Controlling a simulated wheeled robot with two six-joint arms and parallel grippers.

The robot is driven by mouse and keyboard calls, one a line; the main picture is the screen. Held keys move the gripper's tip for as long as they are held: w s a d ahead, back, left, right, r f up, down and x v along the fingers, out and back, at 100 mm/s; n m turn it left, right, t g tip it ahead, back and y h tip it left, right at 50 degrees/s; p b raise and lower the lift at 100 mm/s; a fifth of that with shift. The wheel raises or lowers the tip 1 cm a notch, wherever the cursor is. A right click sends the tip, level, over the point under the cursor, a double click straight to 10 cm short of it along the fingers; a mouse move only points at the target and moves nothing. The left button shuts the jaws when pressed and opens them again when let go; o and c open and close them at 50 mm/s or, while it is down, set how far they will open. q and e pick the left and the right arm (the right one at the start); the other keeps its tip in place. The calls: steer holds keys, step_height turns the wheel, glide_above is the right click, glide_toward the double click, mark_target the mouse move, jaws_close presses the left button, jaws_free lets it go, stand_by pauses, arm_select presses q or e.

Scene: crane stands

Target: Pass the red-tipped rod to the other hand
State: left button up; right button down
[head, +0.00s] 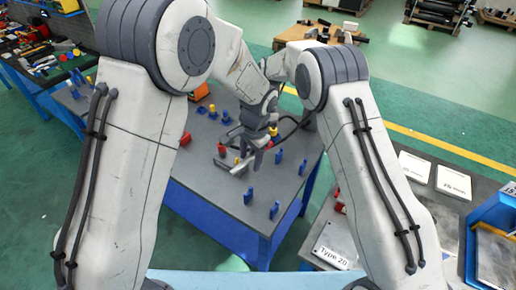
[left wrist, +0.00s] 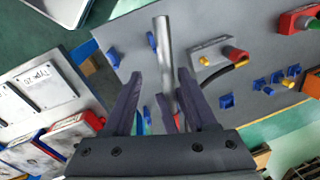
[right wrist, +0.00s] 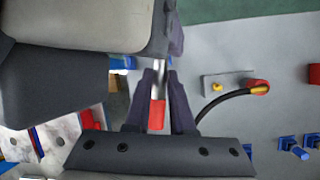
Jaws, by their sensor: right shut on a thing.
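The red-tipped rod is a slim silver bar with a red end. In the right wrist view its red tip (right wrist: 157,115) lies between the fingers of my right gripper (right wrist: 160,76), which is shut on the rod. In the left wrist view the silver part (left wrist: 164,45) runs between the spread fingers of my left gripper (left wrist: 160,74), which is open with gaps on both sides. In the head view the rod's silver end (head: 247,181) shows below the two close grippers, above the grey table (head: 215,200). The arms hide much of the grippers there.
A grey block (left wrist: 208,55) with red and yellow parts and a black cable stands close by on the table. Several blue pegs (head: 274,210) stand on the table around. A side bench at right carries white plates (head: 453,181).

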arm_select(q)
step_height(320, 180, up, 8)
steer(key=d, duration=0.1)
steer(key=s+a+r+n+h, duration=0.1)
steer(key=s, duration=1.2)
steer(key=s+a+r+n+g+h, duration=0.1)
steer(key=s+a, duration=0.1)
steer(key=s, duration=1.1)
steer(key=shift+s+a+r, duration=0.3)
steer(key=shift+s+r, duration=0.05)
steer(key=shift+r, duration=0.05)
